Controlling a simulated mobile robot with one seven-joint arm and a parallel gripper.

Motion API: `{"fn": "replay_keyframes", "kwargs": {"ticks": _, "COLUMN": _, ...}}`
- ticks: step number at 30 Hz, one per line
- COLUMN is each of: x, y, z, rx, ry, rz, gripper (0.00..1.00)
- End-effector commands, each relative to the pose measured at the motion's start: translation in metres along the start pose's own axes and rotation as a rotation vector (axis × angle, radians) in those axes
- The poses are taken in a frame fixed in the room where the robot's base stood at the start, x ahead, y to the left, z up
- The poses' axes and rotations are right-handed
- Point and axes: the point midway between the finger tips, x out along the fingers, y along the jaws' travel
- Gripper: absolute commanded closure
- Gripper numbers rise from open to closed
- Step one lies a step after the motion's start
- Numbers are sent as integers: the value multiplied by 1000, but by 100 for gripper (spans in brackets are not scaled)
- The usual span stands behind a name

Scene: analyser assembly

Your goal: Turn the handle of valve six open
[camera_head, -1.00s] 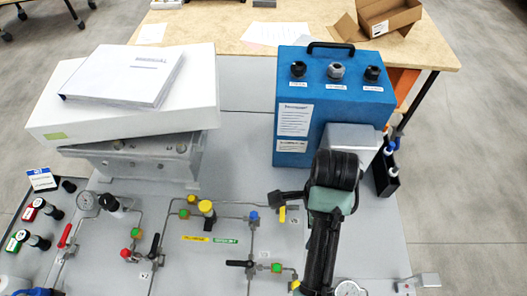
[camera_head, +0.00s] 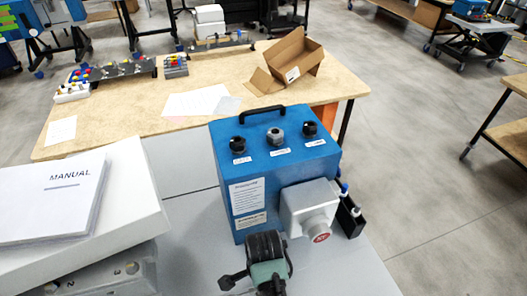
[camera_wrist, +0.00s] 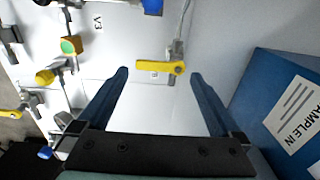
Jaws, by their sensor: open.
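A yellow valve handle (camera_wrist: 153,67) lies crosswise in the wrist view, at the end of a thin grey pipe on the pale panel. A small label beside it is partly covered and I cannot read its number. My gripper (camera_wrist: 159,74) is open, with its two dark blue fingers on either side of the handle in the picture. I cannot tell whether either finger touches it. In the head view, my wrist shows at the bottom edge, and the valve is out of view.
A blue analyser box (camera_head: 262,165) with a grey housing (camera_head: 305,203) stands close by; its side also shows in the wrist view (camera_wrist: 262,92). Other valves and a V3 label (camera_wrist: 98,22) lie at left. A manual (camera_head: 50,200) rests on a white box (camera_head: 130,190).

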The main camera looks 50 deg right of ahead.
Motion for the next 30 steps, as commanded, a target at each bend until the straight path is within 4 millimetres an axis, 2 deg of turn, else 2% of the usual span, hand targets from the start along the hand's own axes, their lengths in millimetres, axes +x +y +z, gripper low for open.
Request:
{"fn": "replay_keyframes", "kwargs": {"ticks": 6, "x": 23, "y": 0, "z": 0, "rx": 0, "ry": 0, "rz": 2, "gripper": 0}}
{"fn": "replay_keyframes", "kwargs": {"ticks": 17, "x": 27, "y": 0, "z": 0, "rx": 0, "ry": 0, "rz": -1, "gripper": 0}}
{"fn": "replay_keyframes", "kwargs": {"ticks": 27, "x": 26, "y": 0, "z": 0, "rx": 0, "ry": 0, "rz": 0, "gripper": 61}}
{"fn": "replay_keyframes", "kwargs": {"ticks": 28, "x": 26, "y": 0, "z": 0, "rx": 0, "ry": 0, "rz": 0, "gripper": 64}}
{"fn": "replay_keyframes", "kwargs": {"ticks": 30, "x": 26, "y": 0, "z": 0, "rx": -1, "ry": 0, "rz": 0, "gripper": 64}}
